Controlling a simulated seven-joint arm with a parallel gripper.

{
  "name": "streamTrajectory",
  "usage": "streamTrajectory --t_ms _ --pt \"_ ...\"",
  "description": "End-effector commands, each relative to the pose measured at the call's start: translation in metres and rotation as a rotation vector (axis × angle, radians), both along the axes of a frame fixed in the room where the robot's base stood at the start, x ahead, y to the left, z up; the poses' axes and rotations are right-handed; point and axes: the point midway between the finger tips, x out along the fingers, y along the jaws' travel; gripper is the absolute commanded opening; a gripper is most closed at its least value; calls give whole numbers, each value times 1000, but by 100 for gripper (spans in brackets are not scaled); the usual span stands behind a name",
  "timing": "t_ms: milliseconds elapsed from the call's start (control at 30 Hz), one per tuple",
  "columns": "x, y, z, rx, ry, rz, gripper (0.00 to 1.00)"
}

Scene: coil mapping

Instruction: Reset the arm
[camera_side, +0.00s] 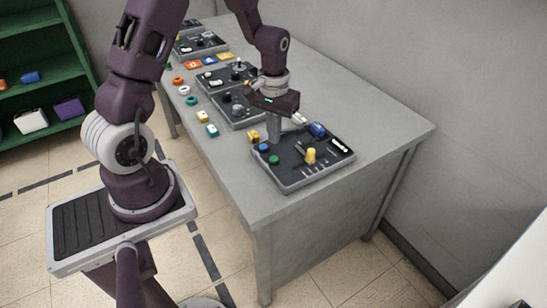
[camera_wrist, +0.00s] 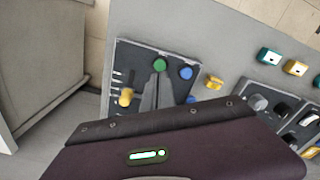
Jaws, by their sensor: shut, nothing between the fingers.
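My gripper (camera_side: 273,128) is shut and empty. In the side view it points down over the far left part of the dark control panel (camera_side: 318,176) at the near end of the table. That panel carries a blue knob (camera_side: 264,147), a green knob (camera_side: 273,160), a yellow knob (camera_side: 310,156) and a blue part (camera_side: 318,129) near its back edge. In the wrist view the fingers (camera_wrist: 160,66) reach over the same panel, by the green knob (camera_wrist: 160,64) and the blue knob (camera_wrist: 186,73). The yellow knob (camera_wrist: 126,97) is to their left. I cannot tell whether the fingertips touch anything.
A yellow block (camera_side: 253,137) lies just beside the panel. More dark panels (camera_side: 238,108) stand farther along the grey table (camera_side: 375,115), with several coloured blocks and rings, such as a teal block (camera_side: 212,131), along the left edge. The table's right side is bare. A green shelf (camera_side: 40,75) stands at left.

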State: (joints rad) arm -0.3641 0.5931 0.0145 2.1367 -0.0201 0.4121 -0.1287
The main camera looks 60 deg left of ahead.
Motion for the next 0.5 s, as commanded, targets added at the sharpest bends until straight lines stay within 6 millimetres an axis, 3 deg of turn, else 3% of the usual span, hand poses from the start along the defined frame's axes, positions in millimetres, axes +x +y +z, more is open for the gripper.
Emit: streamTrajectory --t_ms 133,200,267,367,400,500 --pt "0 0 1 1 -2 -2 0" --pt "0 -5 16 8 -21 -20 0" --pt "-1 -16 44 20 -59 -57 0" --pt "-19 -45 109 47 -150 -155 0" --pt "-32 -58 134 58 -188 -199 0" --pt "-74 -87 182 84 -283 -304 0"
